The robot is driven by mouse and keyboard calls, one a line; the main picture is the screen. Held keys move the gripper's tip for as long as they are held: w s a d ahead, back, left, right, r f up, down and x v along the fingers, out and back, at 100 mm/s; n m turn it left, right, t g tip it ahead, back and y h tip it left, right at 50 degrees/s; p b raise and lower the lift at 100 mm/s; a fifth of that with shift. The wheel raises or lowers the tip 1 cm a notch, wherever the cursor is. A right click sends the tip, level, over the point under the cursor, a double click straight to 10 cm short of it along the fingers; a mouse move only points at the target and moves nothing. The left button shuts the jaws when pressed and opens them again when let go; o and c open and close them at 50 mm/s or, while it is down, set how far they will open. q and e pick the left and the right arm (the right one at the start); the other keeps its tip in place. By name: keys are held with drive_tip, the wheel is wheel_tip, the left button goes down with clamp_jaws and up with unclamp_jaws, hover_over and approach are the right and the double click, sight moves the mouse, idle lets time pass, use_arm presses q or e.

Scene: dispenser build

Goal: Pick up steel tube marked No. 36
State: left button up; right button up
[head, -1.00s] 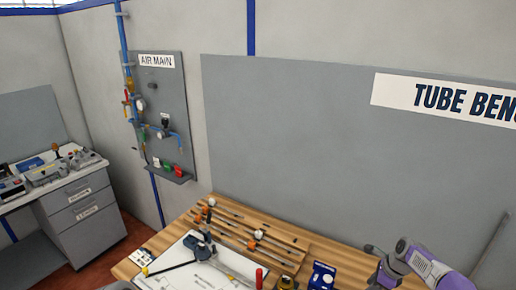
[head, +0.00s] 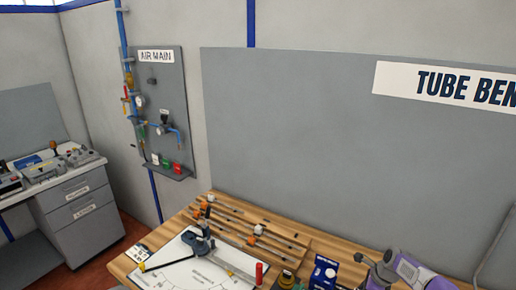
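Several thin steel tubes (head: 240,229) lie in a wooden rack (head: 285,248) on the bench, at the bottom middle of the head view. Small orange and white pieces sit along them. No number can be read at this size, so I cannot tell which tube is No. 36. Purple and grey links of my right arm show at the bottom right, beside the bench items. No fingers of the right gripper can be made out. My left arm and gripper are not in view.
A white sheet (head: 175,272) with a dark blue-grey bending tool (head: 199,245) lies left of the rack. A red-handled piece (head: 259,273) and a blue box (head: 323,271) stand in front. The wall panel rises behind. Drawers (head: 80,205) stand at left.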

clamp_jaws()
drive_tip(key=shift+r, duration=0.2)
drive_tip(key=shift+r+p, duration=2.5)
drive_tip(key=shift+r, duration=0.9)
